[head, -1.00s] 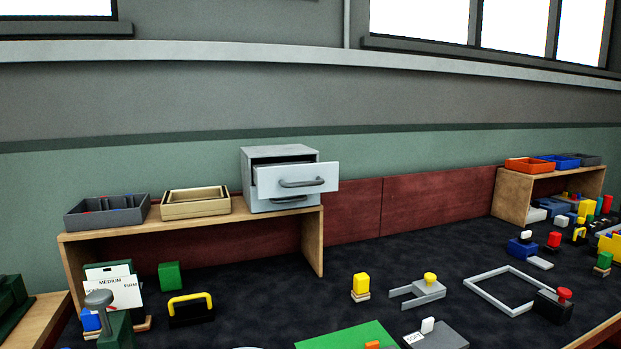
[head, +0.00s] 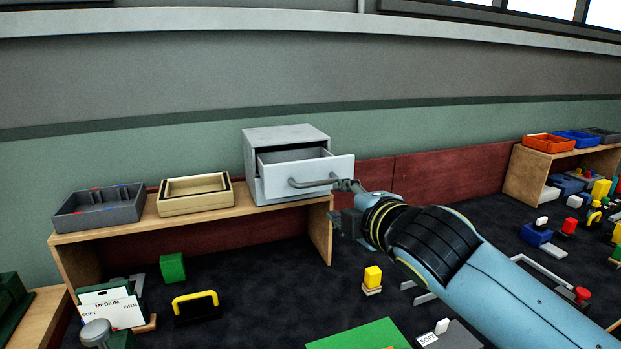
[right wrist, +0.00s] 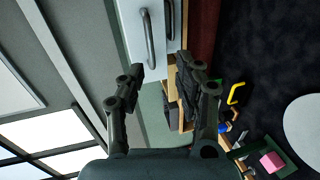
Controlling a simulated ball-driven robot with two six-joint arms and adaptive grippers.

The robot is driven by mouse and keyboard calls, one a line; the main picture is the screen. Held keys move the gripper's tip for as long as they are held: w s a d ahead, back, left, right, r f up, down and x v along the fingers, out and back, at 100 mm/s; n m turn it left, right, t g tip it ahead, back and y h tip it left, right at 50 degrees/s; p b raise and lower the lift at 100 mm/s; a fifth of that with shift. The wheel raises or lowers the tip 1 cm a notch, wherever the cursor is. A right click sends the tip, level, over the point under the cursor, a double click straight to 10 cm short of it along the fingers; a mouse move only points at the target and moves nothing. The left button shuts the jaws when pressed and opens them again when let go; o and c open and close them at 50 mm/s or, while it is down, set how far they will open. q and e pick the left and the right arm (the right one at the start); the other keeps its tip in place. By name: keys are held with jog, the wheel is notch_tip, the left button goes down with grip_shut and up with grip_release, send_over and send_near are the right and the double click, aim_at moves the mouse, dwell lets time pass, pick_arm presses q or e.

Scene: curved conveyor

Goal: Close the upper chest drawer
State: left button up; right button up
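The pale grey chest (head: 290,135) stands on the right end of a wooden shelf. Its upper drawer (head: 328,172) is pulled out, with its inside showing from above. A dark bar handle (head: 312,183) is on its front. My right gripper (head: 341,205) is just right of and below the drawer front, its upper finger close to the handle's right end; I cannot tell if they touch. In the right wrist view, my right gripper (right wrist: 160,66) has its fingers apart and empty, with the handle (right wrist: 149,40) beyond the tips. My left gripper is out of view.
The wooden shelf (head: 230,216) also holds a grey divided tray (head: 100,215) and a beige box (head: 195,204), both left of the chest. A green block (head: 172,267) and a yellow-handled item (head: 195,307) stand on the dark table below.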

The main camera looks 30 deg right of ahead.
aim_at(320, 184)
jog(key=w, duration=0.3)
jog(key=w+d, duration=0.1)
jog(key=w, duration=0.2)
jog(key=shift+d+r+p, duration=0.1)
jog(key=shift+d+p, duration=0.05)
jog(key=shift+p, duration=0.15)
jog(key=x, duration=0.3)
jog(key=shift+w, duration=0.15)
jog(key=shift+x, duration=0.8)
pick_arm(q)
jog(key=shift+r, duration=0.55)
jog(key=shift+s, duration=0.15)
pick_arm(e)
jog(key=shift+c, duration=0.2)
jog(key=shift+c, duration=1.1)
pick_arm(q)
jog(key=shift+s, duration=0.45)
pick_arm(e)
grip_shut()
